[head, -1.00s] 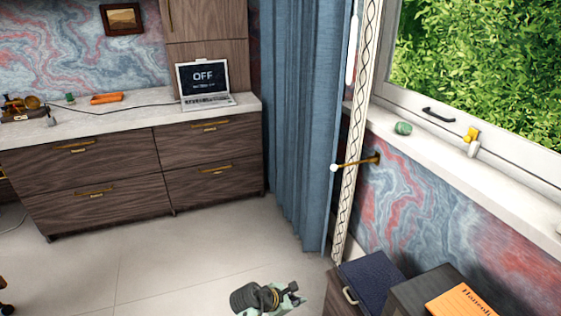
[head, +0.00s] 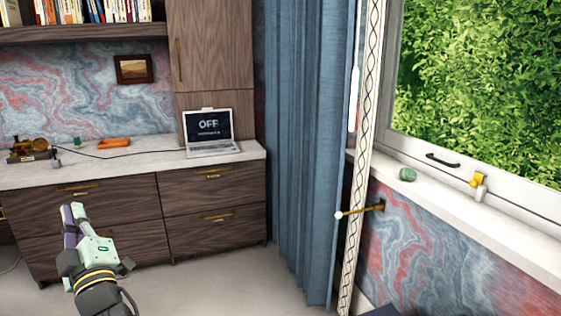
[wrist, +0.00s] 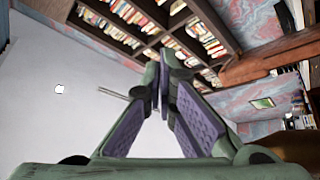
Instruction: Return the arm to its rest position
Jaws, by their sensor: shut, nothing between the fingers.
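My gripper (head: 72,212) is raised at the lower left of the head view, with its pale green body and purple-padded fingers pointing up. In that view it overlaps the drawer fronts of the wooden cabinet (head: 215,190). In the wrist view my gripper (wrist: 160,85) has its fingertips together with nothing between them. My arm below the wrist runs out of the bottom of the head view.
A laptop (head: 208,132) reading OFF, an orange object (head: 114,142) and a small brass device (head: 30,148) stand on the counter. A blue curtain (head: 300,150) hangs beside the window. The windowsill (head: 450,205) holds a green item (head: 407,174). Bookshelves (wrist: 150,22) show in the wrist view.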

